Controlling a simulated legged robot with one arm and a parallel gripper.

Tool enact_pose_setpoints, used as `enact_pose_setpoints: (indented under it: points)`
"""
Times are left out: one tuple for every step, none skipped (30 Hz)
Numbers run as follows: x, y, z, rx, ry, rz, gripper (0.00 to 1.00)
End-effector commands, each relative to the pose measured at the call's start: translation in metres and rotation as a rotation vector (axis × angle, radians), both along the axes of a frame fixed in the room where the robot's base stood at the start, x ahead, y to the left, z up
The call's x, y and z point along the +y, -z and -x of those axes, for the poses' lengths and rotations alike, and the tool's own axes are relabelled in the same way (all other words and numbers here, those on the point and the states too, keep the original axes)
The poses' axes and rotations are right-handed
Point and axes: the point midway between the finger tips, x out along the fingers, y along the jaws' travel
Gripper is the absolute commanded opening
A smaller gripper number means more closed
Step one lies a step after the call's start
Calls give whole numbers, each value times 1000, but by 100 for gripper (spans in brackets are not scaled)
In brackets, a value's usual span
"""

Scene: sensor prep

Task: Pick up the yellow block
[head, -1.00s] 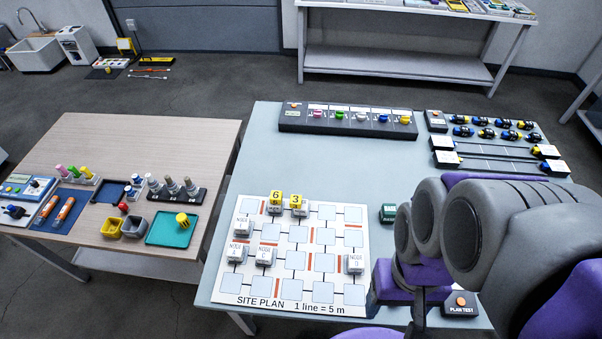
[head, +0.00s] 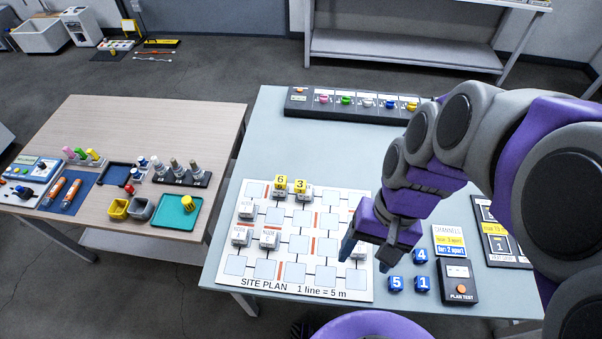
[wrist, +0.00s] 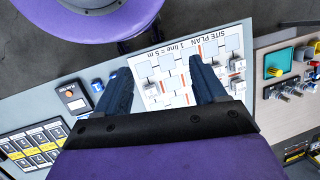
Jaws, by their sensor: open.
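Two yellow blocks stand on the white site plan (head: 300,281) near its upper edge in the head view: one marked 6 (head: 280,183) and, just right of it, one marked 3 (head: 300,187). Each seems to sit on a small grey node piece. My gripper (head: 366,256) is open above the right side of the plan, below and to the right of both blocks in the picture and well apart from them. In the wrist view its two fingers spread (wrist: 160,72) over the plan with nothing seen between them. I cannot make out the yellow blocks there.
Grey node pieces (head: 270,238) stand on the plan. Blue cubes (head: 396,284) and a plan test box (head: 457,284) lie right of it. A long black rack (head: 350,105) is at the back. A wooden table (head: 150,115) with a teal tray (head: 170,226) stands left.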

Motion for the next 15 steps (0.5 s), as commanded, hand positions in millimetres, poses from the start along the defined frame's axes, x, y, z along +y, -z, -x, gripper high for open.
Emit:
enact_pose_setpoints:
  points:
    - [7, 1, -12, 25, 26, -28, 70]
    - [11, 1, -19, 38, 43, -48, 70]
    - [16, 2, -27, 56, 65, -70, 70]
    - [20, 4, -33, 73, 83, -89, 70]
    - [24, 4, -40, 86, 101, -104, 70]
    - [29, 5, -50, 102, 125, -127, 70]
    - [32, 7, -57, 117, 145, -145, 70]
    - [35, 8, -64, 131, 165, -161, 70]
    - [40, 10, -73, 150, 190, -185, 70]
    - [42, 12, -79, 167, 211, -200, 70]
    - [45, 13, -87, 181, 231, -216, 70]
    - [48, 15, -97, 198, 259, -237, 70]
    - [51, 18, -104, 214, 280, -253, 70]
    - [53, 20, -111, 229, 303, -269, 70]
    - [56, 23, -120, 249, 331, -290, 70]
